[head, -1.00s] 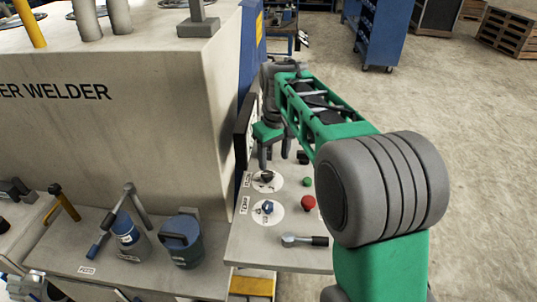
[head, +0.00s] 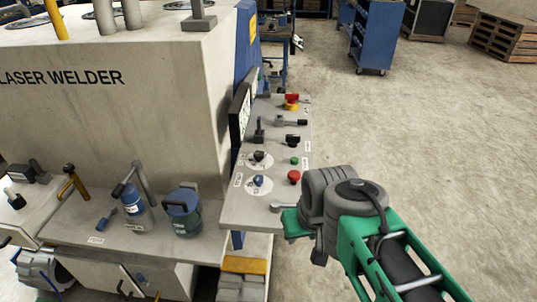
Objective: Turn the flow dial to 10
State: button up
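Two dials on round white scales sit on the grey side panel (head: 235,211) in the head view. One has a dark knob (head: 258,156); the nearer one has a blue knob (head: 258,181). Their small labels and scale numbers are too small to read, so I cannot tell which is the flow dial or where it points. My gripper (head: 312,248) is at the panel's near right edge, to the right of and nearer than both dials, touching neither. Only part of its fingers shows, so its opening is unclear.
A red button (head: 294,177) and a green button (head: 294,160) stand right of the dials. Black levers and a red-and-yellow switch (head: 291,100) are farther back. The laser welder body (head: 150,120) rises at left.

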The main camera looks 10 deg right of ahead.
aim_at(258, 156)
jog(key=z, duration=1.8)
jog(key=i, duration=1.85)
jog(key=u, duration=4.05)
jog(key=i, duration=0.5)
jog(key=z, duration=0.05)
